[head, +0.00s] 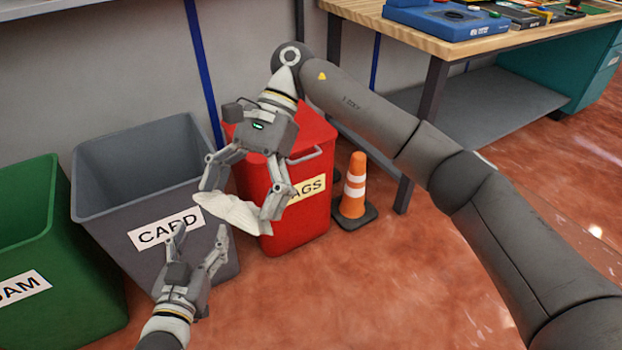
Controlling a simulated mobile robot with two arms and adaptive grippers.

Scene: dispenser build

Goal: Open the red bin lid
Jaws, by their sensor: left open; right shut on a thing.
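The red bin (304,227) stands against the wall right of the grey bin, with a yellow label ending in "AGS". Its red lid (318,128) appears shut and has a grey handle (305,156) at the front. My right gripper (238,206) hangs in front of the red bin, shut on a white crumpled bag (236,212), and hides part of the lid and label. My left gripper (199,240) is open and empty, in front of the grey bin, below and left of the bag.
The open grey bin (108,188) is labelled "CARD". An open green bin (55,230) stands at far left. An orange cone (355,187) stands right of the red bin, near a workbench (390,36). The floor in front is clear.

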